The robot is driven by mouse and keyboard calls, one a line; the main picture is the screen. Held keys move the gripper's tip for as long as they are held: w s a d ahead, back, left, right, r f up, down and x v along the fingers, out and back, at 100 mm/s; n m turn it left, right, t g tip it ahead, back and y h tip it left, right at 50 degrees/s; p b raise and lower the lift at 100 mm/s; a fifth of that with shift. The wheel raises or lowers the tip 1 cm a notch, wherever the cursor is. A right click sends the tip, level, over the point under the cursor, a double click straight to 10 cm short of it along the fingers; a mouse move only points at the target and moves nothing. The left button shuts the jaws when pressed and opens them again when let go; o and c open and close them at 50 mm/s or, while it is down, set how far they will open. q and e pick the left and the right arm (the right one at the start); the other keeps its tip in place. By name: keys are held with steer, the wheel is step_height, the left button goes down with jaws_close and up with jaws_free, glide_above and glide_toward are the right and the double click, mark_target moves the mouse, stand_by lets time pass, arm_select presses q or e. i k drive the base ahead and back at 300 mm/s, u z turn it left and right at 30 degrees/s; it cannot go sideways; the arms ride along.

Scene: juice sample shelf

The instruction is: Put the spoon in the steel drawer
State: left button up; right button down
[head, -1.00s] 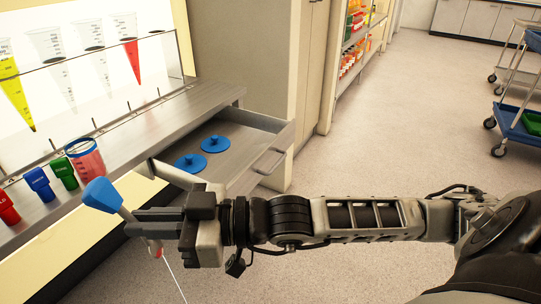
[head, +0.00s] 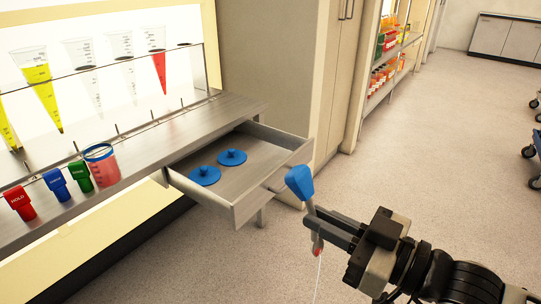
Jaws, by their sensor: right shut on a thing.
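The steel drawer (head: 228,190) is pulled open below the bench top, and two blue round lids with knobs lie in it. My right gripper (head: 316,226) comes in from the lower right and is shut on the spoon (head: 300,183). The spoon's wide blue end points up above the fingers. A small red part and a thin pale line show below them. The fingers hide the middle of the spoon. In the picture, the spoon is just right of the drawer's front, outside the drawer. My left gripper is not in view.
The two blue lids (head: 205,175) (head: 232,157) leave bare drawer floor around them. On the bench (head: 130,160) stand red, blue and green tags and a cup of red liquid (head: 102,167). Cone-shaped vessels hang in a rack behind. A tall cabinet (head: 275,70) stands behind the drawer.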

mark_target(275, 161)
steer(key=u, duration=0.05)
steer(key=i, duration=1.05)
steer(key=u, duration=0.55)
